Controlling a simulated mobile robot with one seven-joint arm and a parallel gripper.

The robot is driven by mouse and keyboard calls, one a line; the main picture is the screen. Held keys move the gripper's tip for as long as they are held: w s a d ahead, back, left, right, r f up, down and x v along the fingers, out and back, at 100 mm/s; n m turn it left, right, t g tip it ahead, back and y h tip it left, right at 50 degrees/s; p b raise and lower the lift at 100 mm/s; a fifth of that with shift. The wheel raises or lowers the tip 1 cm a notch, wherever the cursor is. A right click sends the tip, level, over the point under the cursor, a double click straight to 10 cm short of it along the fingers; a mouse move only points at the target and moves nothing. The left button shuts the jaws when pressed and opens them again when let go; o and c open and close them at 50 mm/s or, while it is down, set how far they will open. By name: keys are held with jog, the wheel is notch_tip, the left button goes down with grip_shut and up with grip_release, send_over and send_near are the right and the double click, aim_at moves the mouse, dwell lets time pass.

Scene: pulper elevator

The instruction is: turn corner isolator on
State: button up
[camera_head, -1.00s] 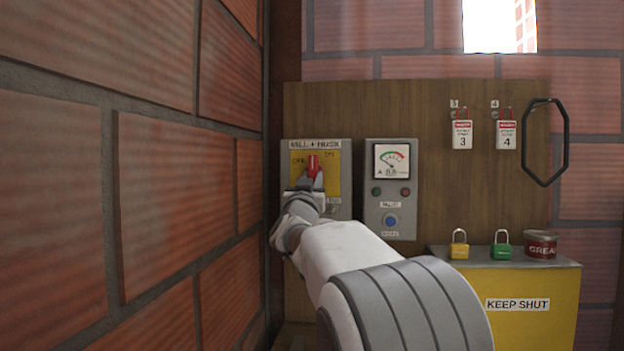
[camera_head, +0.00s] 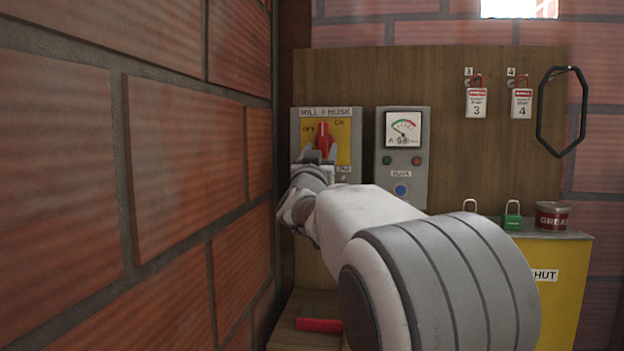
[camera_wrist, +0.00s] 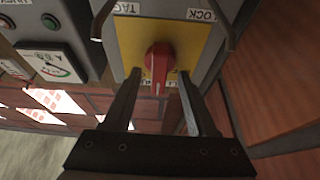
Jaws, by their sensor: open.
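The isolator is a grey box labelled MILL + HUSK (camera_head: 325,112) on the wooden board, close to the brick corner. Its yellow plate (camera_head: 345,152) reads OFF at upper left and ON at upper right. The red knob (camera_head: 324,136) stands about upright, its top between the two words. In the wrist view, seen inverted, the red knob (camera_wrist: 160,62) lies between my gripper's fingers (camera_wrist: 159,76). The fingers are open, one on each side, with a gap visible beside the knob. In the head view my gripper (camera_head: 319,158) is just below the knob and partly hides the box.
A meter box (camera_head: 402,160) with a blue button stands just right of the isolator. The brick wall (camera_head: 180,170) is close on the left. Tags, a black hanging loop (camera_head: 541,112), padlocks and a grease tin (camera_head: 552,215) are further right. A red bar (camera_head: 319,325) lies low down.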

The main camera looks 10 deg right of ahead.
jog(key=v, duration=1.5)
jog(key=shift+y, duration=0.3)
